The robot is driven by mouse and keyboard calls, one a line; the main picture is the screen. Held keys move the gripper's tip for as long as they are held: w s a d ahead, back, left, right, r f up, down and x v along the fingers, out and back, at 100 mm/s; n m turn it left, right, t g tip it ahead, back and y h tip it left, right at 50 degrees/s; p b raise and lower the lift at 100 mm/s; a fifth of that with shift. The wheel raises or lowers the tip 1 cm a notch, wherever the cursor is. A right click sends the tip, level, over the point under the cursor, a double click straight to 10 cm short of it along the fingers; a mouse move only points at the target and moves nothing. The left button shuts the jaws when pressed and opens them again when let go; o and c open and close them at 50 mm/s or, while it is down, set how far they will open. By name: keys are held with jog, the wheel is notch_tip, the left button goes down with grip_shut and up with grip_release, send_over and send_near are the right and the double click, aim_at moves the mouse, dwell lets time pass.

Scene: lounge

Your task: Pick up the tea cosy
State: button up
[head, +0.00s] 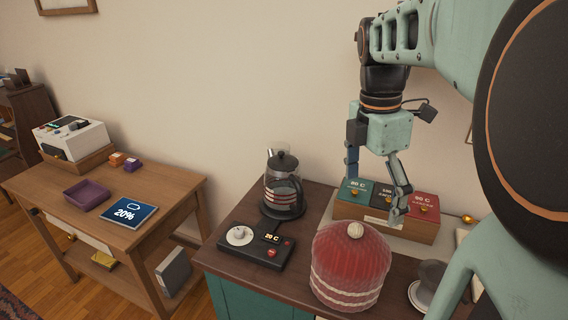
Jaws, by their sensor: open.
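The tea cosy (349,268) is a red, ribbed dome with white bands near its base and a pale pom-pom on top. It stands upright at the front of the dark-topped cabinet in the head view. My gripper (376,205) hangs fingers-down above and behind the cosy, slightly to its right in the picture. Its fingers are apart with nothing between them. It appears apart from the cosy, and its fingers overlap the view of a box behind. Whatever is under the cosy is hidden.
A wooden box (385,228) with green, black and red sections stands behind the cosy. A glass kettle (283,188) and a control panel (256,249) are to the left. A dark cup on a saucer (417,297) is close on the right. A wooden table (150,225) stands farther left.

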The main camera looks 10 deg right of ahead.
aim_at(357, 226)
jog(key=shift+w+a+r+y, duration=0.3)
jog(key=shift+w+a+y, duration=0.1)
jog(key=shift+w+a, duration=0.2)
jog(key=shift+w+a+f, duration=0.1)
jog(key=shift+f, duration=0.15)
notch_tip(357, 226, down, 10)
jog(key=shift+f+b, duration=0.15)
jog(key=shift+b, duration=0.15)
jog(key=c, duration=2)
jog(key=shift+s+f, duration=0.1)
jog(key=shift+s, duration=0.1)
